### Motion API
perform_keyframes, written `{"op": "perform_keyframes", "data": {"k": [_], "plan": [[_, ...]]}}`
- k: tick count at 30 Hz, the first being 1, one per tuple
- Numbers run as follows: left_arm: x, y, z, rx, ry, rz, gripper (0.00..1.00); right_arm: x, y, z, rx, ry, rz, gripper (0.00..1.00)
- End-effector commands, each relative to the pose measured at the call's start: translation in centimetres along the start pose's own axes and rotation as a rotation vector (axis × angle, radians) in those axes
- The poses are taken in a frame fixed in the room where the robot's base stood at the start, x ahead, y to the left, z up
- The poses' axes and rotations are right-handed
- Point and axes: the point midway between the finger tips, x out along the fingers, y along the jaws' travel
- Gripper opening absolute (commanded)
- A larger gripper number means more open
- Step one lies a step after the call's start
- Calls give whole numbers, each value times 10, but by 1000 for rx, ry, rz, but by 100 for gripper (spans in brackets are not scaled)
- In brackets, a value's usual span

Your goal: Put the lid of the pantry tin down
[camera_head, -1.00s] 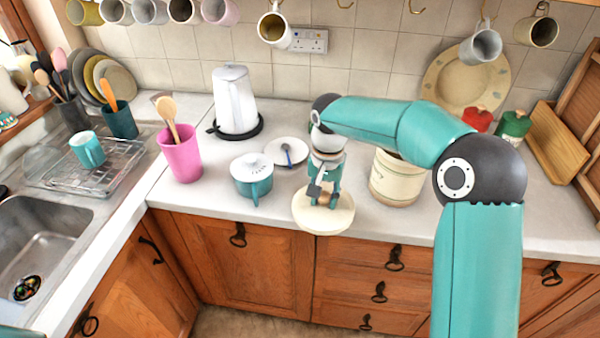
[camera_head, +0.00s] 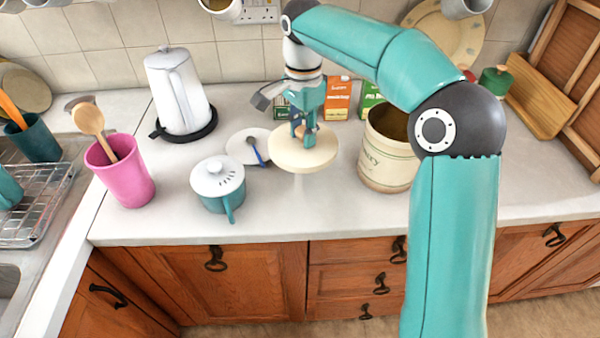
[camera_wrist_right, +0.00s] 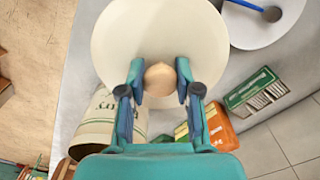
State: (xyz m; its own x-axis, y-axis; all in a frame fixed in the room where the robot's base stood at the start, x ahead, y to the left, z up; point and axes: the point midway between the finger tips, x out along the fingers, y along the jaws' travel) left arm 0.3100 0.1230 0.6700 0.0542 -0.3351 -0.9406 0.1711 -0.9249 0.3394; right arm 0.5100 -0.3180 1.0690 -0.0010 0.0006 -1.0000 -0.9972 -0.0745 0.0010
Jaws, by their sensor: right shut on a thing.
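The cream round lid (camera_head: 303,152) of the pantry tin hangs from my right gripper (camera_head: 305,136), between the small plate and the tin. My right gripper is shut on its round wooden knob; the right wrist view shows the knob (camera_wrist_right: 160,78) between both fingers and the lid (camera_wrist_right: 205,38) beyond. The lid looks level; I cannot tell whether it is just above the counter or touching it. The cream pantry tin (camera_head: 385,160) stands open-topped to the right of the lid and also shows in the right wrist view (camera_wrist_right: 98,122). My left gripper is not in view.
A white plate (camera_head: 238,150) with a blue spoon and a teal lidded pot (camera_head: 216,190) stand left of the lid. Orange (camera_head: 338,98) and green cartons (camera_head: 370,97) stand behind. The counter's front strip (camera_head: 290,215) is clear.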

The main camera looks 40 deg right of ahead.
Motion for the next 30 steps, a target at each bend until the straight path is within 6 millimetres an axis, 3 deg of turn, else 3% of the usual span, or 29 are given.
{"op": "perform_keyframes", "data": {"k": [3,9,14,22,30], "plan": [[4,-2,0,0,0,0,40,34,1,1,-3,-1,6,0],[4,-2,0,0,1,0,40,67,-1,1,-4,-1,1,0],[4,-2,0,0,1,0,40,76,-1,1,-4,0,0,0],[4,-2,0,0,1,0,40,111,-1,1,-6,0,2,0],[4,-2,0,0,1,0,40,116,-2,2,-6,0,-1,0]]}}
